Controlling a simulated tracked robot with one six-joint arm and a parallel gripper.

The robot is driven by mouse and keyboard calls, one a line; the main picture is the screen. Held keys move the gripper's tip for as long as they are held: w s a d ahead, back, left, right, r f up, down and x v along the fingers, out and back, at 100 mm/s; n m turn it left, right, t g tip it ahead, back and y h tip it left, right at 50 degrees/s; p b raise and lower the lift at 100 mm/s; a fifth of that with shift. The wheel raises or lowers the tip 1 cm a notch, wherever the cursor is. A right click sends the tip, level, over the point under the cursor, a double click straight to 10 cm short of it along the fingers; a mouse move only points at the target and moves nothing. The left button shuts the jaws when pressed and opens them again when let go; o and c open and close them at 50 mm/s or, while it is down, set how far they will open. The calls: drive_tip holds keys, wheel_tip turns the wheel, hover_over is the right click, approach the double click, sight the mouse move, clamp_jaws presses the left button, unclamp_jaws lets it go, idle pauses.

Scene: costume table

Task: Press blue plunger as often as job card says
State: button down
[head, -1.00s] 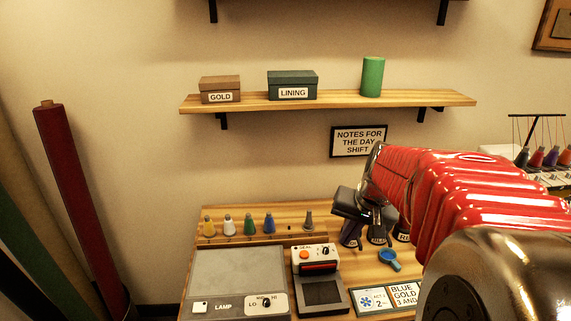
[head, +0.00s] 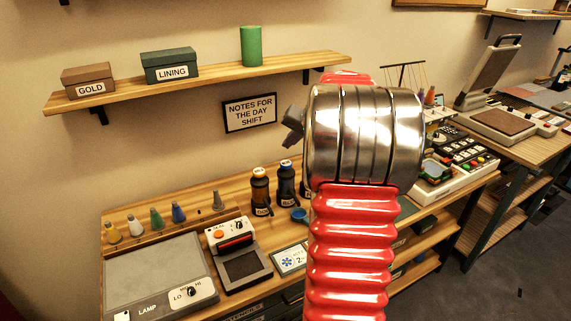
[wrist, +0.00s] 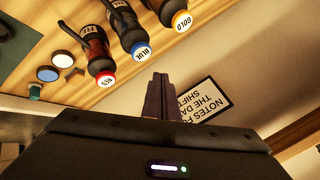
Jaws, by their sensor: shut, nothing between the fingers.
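Three dark pump bottles stand in a row at the back of the table: the gold one (head: 260,192), the blue one (head: 286,184), and a third mostly hidden behind my arm. The wrist view, turned over, shows the red plunger (wrist: 105,79), blue plunger (wrist: 141,51) and gold plunger (wrist: 181,20) with labelled tops. My gripper (wrist: 158,78) is shut and empty, apart from the blue plunger and just beside its top in that view. In the head view my gripper (head: 292,125) is a small dark shape above the bottles. A card (head: 290,260) with a blue snowflake is partly hidden by my arm.
A sealer (head: 238,255) and lamp panel (head: 160,280) stand left, with several coloured cones behind. A notes sign (head: 250,113) hangs on the wall under a shelf (head: 200,82). A keyed machine (head: 455,160) stands right.

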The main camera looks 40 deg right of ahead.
sight(285, 162)
drive_tip(key=r, duration=0.1)
drive_tip(key=w+r, duration=0.1)
drive_tip(key=d+r+t, duration=0.1)
drive_tip(key=shift+w+d+h, duration=0.1)
drive_tip(key=shift+w+h, duration=0.2)
drive_tip(key=shift+w, duration=0.05)
drive_tip(key=shift+f, duration=4.35)
drive_tip(key=shift+f, duration=1.25)
idle(0.4)
drive_tip(key=shift+r, duration=1.3)
drive_tip(key=shift+r, duration=0.1)
